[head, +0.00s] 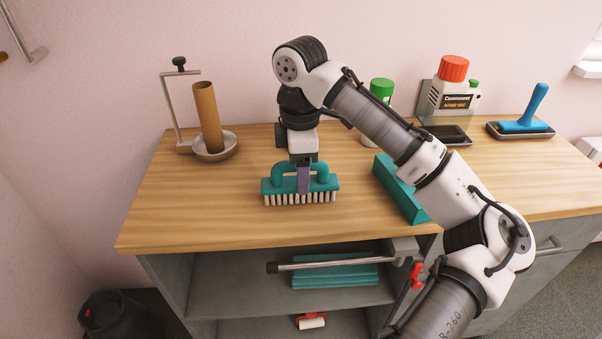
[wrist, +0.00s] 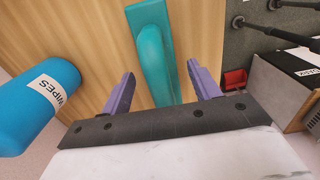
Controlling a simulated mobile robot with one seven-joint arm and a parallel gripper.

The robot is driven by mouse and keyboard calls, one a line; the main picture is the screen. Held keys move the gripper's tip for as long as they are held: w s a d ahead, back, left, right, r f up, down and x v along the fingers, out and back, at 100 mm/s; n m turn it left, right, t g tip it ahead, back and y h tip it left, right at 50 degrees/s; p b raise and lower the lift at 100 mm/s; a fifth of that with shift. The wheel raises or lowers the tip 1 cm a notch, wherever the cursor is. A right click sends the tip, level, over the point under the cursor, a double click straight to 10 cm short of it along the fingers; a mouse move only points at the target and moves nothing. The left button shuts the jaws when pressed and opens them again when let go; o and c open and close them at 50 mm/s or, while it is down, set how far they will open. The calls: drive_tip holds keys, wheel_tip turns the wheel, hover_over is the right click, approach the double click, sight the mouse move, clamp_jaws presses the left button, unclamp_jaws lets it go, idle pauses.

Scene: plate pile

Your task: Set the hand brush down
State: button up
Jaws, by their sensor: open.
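The hand brush (head: 273,185) has a teal body with a looped handle and pale bristles. It stands bristles down on the wooden counter (head: 200,215), in front of the wall. My gripper (head: 304,184) is directly over it, pointing down, with a purple finger in front of the handle. In the wrist view the teal brush (wrist: 151,40) runs between the two spread purple fingers of my gripper (wrist: 163,84), with gaps at both sides. The jaws are open and hold nothing. The finger behind the handle is hidden in the head view.
A cardboard tube stands in a metal dish (head: 215,155) at left. A teal piece (head: 402,190) lies right of the brush. A blue-handled tool (head: 525,115) sits at far right.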

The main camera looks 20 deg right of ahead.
wheel_tip(320, 180, up, 10)
drive_tip(key=shift+a+r+p, duration=0.1)
drive_tip(key=shift+r+p, duration=0.15)
drive_tip(key=shift+p, duration=0.1)
